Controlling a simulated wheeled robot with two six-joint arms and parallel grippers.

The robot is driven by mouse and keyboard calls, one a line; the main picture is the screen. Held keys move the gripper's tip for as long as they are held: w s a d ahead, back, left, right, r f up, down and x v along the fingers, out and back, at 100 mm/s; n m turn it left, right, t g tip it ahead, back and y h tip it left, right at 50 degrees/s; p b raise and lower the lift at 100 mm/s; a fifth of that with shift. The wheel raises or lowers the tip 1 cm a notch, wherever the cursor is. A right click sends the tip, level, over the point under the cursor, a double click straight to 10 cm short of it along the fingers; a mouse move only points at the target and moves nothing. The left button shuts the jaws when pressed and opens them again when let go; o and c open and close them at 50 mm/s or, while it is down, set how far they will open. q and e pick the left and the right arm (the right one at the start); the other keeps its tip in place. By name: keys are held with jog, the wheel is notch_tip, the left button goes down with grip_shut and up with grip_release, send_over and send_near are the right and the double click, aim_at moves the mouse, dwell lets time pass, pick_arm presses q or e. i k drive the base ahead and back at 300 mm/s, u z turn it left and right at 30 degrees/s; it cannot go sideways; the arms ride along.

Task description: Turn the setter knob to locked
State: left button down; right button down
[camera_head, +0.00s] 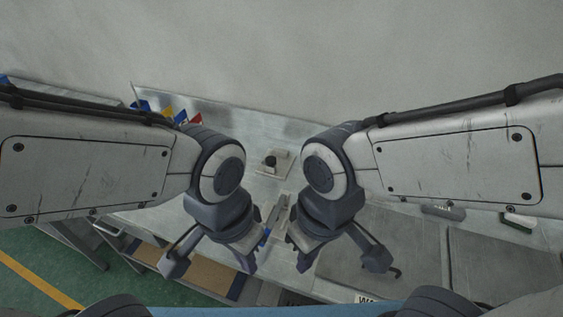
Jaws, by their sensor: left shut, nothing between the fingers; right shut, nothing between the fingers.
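A small pale device with a dark knob-like part (270,161) stands on the metal bench between my two arms, towards the back. It may be the setter; it is too small to tell which way the knob points. My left gripper (247,263) is shut and empty, in front of the device and to its left. My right gripper (304,262) is shut and empty, in front of the device and to its right. Both point down, apart from the device. My arms hide much of the bench on both sides.
Blue, yellow and red pieces (168,115) stand at the bench's back left. Slim tools (273,217) lie between my grippers. A grey block (443,212) and a dark-edged white piece (517,222) lie at the right. A grey wall is behind; green floor is at lower left.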

aim_at(270, 161)
jog(key=u, duration=0.05)
jog(key=k, duration=0.4)
jog(key=u, duration=1.25)
jog(key=i, duration=0.65)
jog(key=z, duration=0.8)
jog(key=i, duration=0.45)
jog(key=z, duration=0.5)
